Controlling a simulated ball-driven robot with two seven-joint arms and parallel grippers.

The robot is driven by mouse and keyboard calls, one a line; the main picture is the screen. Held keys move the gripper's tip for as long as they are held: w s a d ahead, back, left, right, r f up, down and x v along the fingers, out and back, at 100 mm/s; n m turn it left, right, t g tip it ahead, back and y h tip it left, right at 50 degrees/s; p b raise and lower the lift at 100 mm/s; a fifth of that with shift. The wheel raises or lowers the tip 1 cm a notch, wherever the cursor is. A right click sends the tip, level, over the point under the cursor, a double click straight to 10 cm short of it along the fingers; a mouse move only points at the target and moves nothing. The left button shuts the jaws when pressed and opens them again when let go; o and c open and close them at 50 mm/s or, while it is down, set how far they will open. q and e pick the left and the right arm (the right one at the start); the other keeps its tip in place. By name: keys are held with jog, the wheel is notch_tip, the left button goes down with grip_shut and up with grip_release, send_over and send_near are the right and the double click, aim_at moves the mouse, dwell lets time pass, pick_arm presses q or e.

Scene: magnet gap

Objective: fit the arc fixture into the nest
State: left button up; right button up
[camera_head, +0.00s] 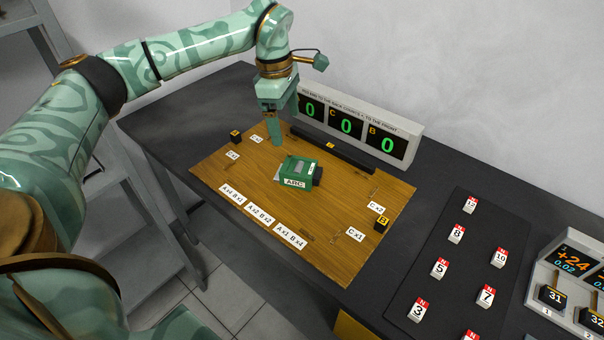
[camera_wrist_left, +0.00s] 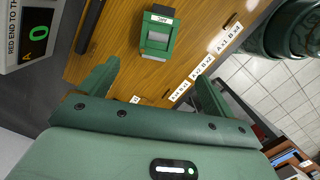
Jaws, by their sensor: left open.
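The arc fixture (camera_head: 297,172) is a green block with a white ARC label and a grey top inset, lying near the middle of the wooden board (camera_head: 345,255). In the left wrist view the fixture (camera_wrist_left: 158,38) lies beyond my fingertips, roughly between their lines. A dark piece shows against its right side in the head view; I cannot tell whether it belongs to the fixture. My left gripper (camera_head: 284,124) is open and empty, above the board's back left, apart from the fixture. It also shows in the left wrist view (camera_wrist_left: 155,78). I cannot clearly make out the nest.
A display (camera_head: 356,128) showing three green zeros stands behind the board, with a long black bar (camera_head: 333,152) before it. Small dark blocks marked B sit at the board's left (camera_head: 236,136) and right (camera_head: 382,224). Several numbered magnets stand on a dark mat (camera_head: 402,290) at right.

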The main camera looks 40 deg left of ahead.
pick_arm(q)
jog(key=b, duration=0.3)
send_near(298, 166)
jog(key=f, duration=0.5)
jog(key=shift+s+d+f, duration=0.1)
jog(key=shift+s+f, duration=0.2)
jog(key=f+b, duration=0.2)
jog(key=f, duration=0.1)
jog(key=w+d+f, duration=0.1)
jog(key=f, duration=0.1)
jog(key=shift+f+b, duration=0.1)
jog(key=shift+b, duration=0.3)
jog(key=shift+c, duration=0.9)
jog(key=c, duration=1.4)
pick_arm(e)
notch_tip(298, 166, down, 6)
jog(key=s, duration=0.2)
jog(key=shift+s+r+g, duration=0.2)
jog(key=shift+s+g, duration=0.05)
jog(key=shift+g, duration=0.15)
pick_arm(q)
jog(key=shift+r, duration=0.3)
